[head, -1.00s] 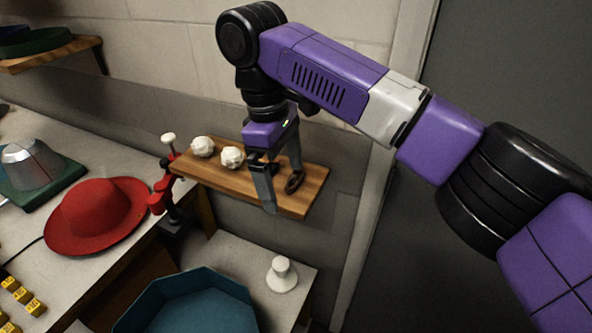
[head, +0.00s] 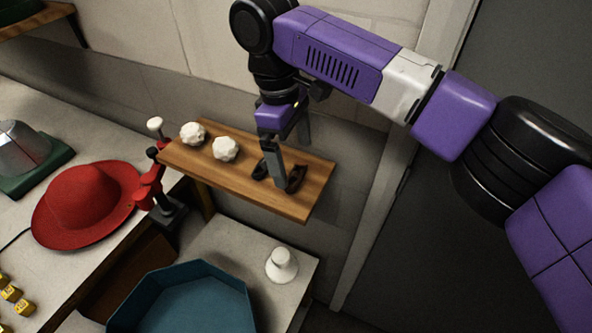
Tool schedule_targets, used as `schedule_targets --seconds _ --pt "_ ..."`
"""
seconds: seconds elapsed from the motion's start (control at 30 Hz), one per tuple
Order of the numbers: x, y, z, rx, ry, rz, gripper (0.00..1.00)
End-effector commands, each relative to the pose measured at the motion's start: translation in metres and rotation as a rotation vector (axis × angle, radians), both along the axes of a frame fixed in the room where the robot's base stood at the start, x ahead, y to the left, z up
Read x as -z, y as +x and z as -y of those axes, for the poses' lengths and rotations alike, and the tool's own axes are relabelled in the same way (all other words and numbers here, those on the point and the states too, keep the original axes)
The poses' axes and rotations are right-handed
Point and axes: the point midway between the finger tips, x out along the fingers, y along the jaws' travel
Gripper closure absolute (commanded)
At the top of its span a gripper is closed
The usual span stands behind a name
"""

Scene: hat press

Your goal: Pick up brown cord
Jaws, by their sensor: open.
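A small dark brown coil, which looks like the brown cord (head: 298,176), lies on the wooden shelf (head: 292,208) toward its right end. My gripper (head: 292,166) points down over the shelf with its jaws apart and nothing between them. Its nearer finger comes down just left of the brown cord in the picture and hides part of the shelf. The farther finger shows behind and above the cord. I cannot tell whether either finger touches the cord or the shelf. A small black item (head: 260,171) lies just left of the nearer finger, partly hidden.
Two white crumpled balls (head: 224,149) sit on the shelf's left part. A red clamp (head: 150,185) stands at the shelf's left end. Below are a white knobbed piece (head: 281,264) and a blue tray (head: 135,308). A red hat (head: 85,205) lies on the left bench.

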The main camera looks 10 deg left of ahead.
Motion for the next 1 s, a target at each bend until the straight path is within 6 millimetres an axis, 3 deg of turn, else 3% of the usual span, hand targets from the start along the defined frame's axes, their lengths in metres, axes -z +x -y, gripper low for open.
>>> schedule_targets --seconds 0.23,0.53,0.83,1.0 --pt "0.032 -0.002 0.004 0.0 -0.002 -0.001 0.0" --pt "0.038 -0.002 0.004 0.0 0.0 0.0 0.0" --pt "0.038 -0.002 0.004 0.0 0.0 0.0 0.57" --pt "0.037 -0.002 0.004 0.0 0.0 0.0 0.57"
